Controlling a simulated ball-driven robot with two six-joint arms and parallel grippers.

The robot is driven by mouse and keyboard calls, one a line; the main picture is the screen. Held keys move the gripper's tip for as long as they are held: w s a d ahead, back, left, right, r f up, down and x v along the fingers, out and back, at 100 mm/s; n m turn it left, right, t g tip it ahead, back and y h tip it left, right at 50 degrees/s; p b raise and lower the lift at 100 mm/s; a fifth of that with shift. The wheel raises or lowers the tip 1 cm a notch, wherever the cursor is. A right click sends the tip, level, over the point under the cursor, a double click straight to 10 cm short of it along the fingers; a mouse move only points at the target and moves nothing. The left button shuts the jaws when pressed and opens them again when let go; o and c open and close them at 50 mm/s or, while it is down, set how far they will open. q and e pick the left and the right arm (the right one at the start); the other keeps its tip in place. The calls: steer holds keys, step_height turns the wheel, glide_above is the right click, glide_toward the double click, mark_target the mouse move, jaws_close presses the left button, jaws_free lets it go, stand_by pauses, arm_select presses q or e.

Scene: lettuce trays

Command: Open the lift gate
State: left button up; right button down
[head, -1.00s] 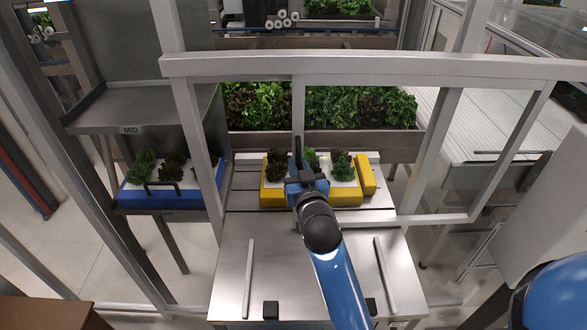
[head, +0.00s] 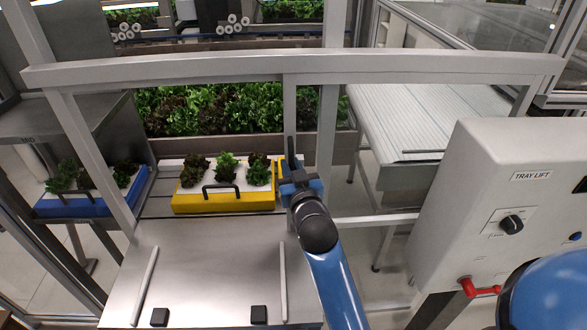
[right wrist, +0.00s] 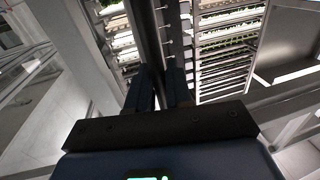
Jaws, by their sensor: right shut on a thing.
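The lift gate is a grey metal frame hung under a long top rail (head: 180,70). Its upright bar (head: 289,100) with a dark handle (head: 290,150) stands right of the yellow tray, close to the fixed right post (head: 329,90). My right gripper (head: 297,183) is shut on the gate handle, and its jaws partly hide it. In the right wrist view the two dark fingers (right wrist: 160,92) close on a dark upright bar. The gate opening to the left is wide, with the lift bed visible through it. My left gripper is not in view.
A yellow tray (head: 222,204) of lettuce sits on the lift bed behind the steel table (head: 205,270). A blue tray (head: 75,207) stands on the left shelf. A TRAY LIFT control box (head: 490,190) with a red lever (head: 470,288) stands at the right.

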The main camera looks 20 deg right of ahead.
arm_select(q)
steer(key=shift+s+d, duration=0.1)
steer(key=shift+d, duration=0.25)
arm_select(e)
steer(key=shift+s+d, duration=0.1)
steer(key=shift+d, duration=0.25)
steer(key=c, duration=1.2)
jaws_free()
steer(key=shift+a, duration=0.1)
steer(key=shift+c, duration=0.2)
